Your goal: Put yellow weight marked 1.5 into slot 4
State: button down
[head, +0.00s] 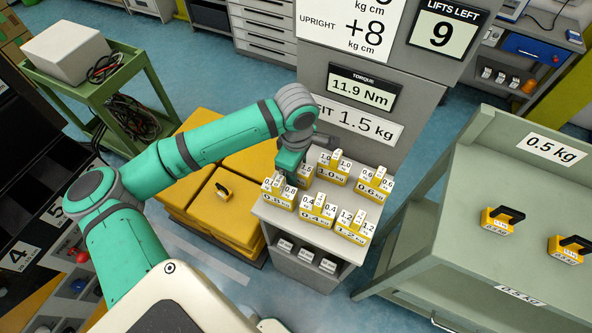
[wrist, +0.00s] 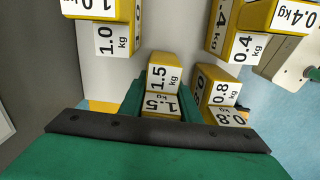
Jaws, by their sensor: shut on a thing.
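The yellow weight marked 1.5 (wrist: 162,78) sits between the green fingers of my gripper (wrist: 160,102) in the wrist view. White labels reading 1.5 kg cover its faces. In the head view my gripper (head: 291,172) points down at the back left of the grey stand's top, among the other weights, and largely hides the held weight. I cannot tell whether the weight touches the stand. A label with 4 (head: 25,250) shows on a dark panel at the far left; the slot's inside cannot be made out.
Close around my gripper on the stand (head: 263,212) are weights marked 1.0 (head: 333,173), 0.6 (head: 375,186), 0.4 (head: 317,211), 1.2 (head: 354,227) and 0.8 (wrist: 217,90). Yellow blocks (head: 190,190) lie left of it. A green bench (head: 470,250) with two weights stands right.

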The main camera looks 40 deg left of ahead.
jog(key=c, duration=1.3)
grip_release()
jog(key=shift+f, duration=0.1)
jog(key=shift+c, duration=0.2)
